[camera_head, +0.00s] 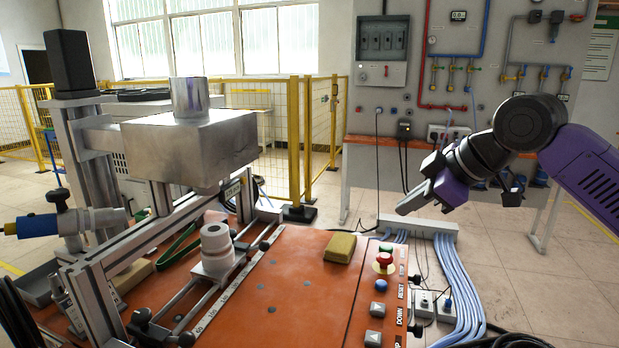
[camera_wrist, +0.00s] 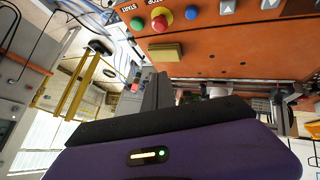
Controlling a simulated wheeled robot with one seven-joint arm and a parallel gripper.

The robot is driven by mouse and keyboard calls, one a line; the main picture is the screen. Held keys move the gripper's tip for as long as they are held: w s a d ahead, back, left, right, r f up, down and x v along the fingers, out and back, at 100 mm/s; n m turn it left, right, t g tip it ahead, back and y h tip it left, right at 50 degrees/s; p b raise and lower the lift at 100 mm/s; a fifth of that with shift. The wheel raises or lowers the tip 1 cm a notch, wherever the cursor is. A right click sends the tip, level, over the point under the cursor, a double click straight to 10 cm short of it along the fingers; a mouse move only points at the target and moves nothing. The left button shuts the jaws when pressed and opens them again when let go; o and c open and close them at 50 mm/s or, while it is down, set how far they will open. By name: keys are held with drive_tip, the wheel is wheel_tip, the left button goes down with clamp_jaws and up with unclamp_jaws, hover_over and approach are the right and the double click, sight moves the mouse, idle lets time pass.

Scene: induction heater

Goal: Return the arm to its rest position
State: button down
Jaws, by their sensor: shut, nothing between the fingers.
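My arm (camera_head: 595,165) reaches in from the right edge in the head view, purple and black. My gripper (camera_head: 404,206) points down and left, in the air right of the orange bench (camera_head: 310,245). Its fingers are shut with nothing between them. In the wrist view the dark closed fingers (camera_wrist: 158,88) stick out beyond the purple gripper body. The gripper looks apart from the bench and its control buttons.
The induction heater (camera_head: 190,145) stands on the bench at left. A yellow block (camera_head: 340,247) and a red emergency button (camera_head: 384,258) sit near the bench's right side. A grey wall panel (camera_head: 470,60) and yellow fence (camera_head: 293,140) stand behind. Blue cables (camera_head: 453,270) run along the floor.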

drive_tip(key=a+r+m+t+y+p, duration=0.2)
drive_tip(key=a+r+m+t+y, duration=0.25)
drive_tip(key=a+t, duration=0.4)
drive_tip(key=s+d+f+m+t+h+p, duration=0.1)
drive_tip(key=s+d+f+m+t+h, duration=0.3)
drive_tip(key=s+f+m, duration=0.5)
drive_tip(key=s+d+f+m+t+h+p, duration=0.15)
drive_tip(key=s+d+f+m+h, duration=0.35)
drive_tip(key=s, duration=0.7)
drive_tip(key=s+f+n+g+p, duration=0.1)
drive_tip(key=s+f+n+g, duration=0.1)
drive_tip(key=s, duration=1.4)
drive_tip(key=s+f+n+g+p, duration=0.2)
drive_tip(key=s+f, duration=0.5)
drive_tip(key=s, duration=0.8)
drive_tip(key=shift+s+d+f+n+g, duration=0.35)
drive_tip(key=shift+d+n+g, duration=0.1)
drive_tip(key=shift+g, duration=0.55)
